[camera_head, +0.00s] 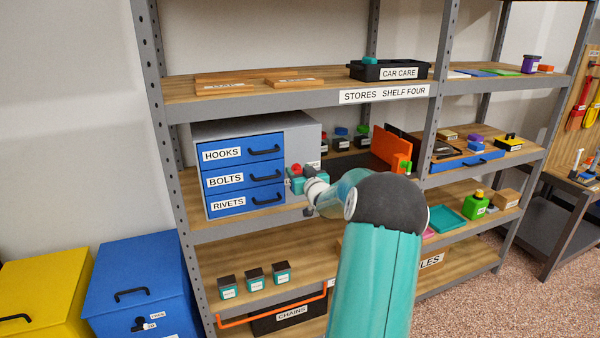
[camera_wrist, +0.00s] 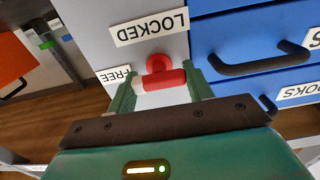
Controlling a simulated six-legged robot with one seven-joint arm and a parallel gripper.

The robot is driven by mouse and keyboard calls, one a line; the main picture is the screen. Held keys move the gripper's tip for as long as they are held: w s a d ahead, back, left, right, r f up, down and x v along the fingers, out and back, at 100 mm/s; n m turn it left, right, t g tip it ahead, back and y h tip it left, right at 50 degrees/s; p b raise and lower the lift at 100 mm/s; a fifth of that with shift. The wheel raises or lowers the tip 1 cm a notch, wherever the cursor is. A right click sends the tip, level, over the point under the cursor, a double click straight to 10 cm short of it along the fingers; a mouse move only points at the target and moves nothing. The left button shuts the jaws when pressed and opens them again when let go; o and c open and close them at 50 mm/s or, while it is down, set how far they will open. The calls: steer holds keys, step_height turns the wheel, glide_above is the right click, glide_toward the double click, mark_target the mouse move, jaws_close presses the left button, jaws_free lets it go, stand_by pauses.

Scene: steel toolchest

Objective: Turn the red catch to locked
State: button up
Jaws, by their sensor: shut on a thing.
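The red catch (camera_wrist: 164,80) is on the grey side panel of the toolchest (camera_head: 305,140). In the wrist view it shows as a round red hub with a red bar lying crosswise below it. My gripper (camera_wrist: 159,87) has one green finger at each end of the bar and is shut on it. The LOCKED label (camera_wrist: 150,27) is above the hub, and the FREE label (camera_wrist: 114,75) is to its left, partly hidden by a finger. In the head view my gripper (camera_head: 297,176) is at the chest's grey panel, and the catch is mostly hidden.
Blue drawers marked HOOKS (camera_head: 222,154), BOLTS (camera_head: 220,180) and RIVETS (camera_head: 229,203) have black handles beside the panel. An orange upright board (camera_head: 385,152) stands to the right on the same shelf. Shelf boards run above and below my arm.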

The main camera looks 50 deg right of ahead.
steer(key=shift+m, duration=0.3)
steer(key=m, duration=0.8)
steer(key=shift+s+d+f+m, duration=0.1)
steer(key=shift+m, duration=0.3)
steer(key=m, duration=0.3)
steer(key=shift+m, duration=0.4)
steer(key=m, duration=0.4)
steer(key=shift+f+m, duration=0.15)
steer(key=shift+m, duration=0.15)
steer(key=o, duration=1)
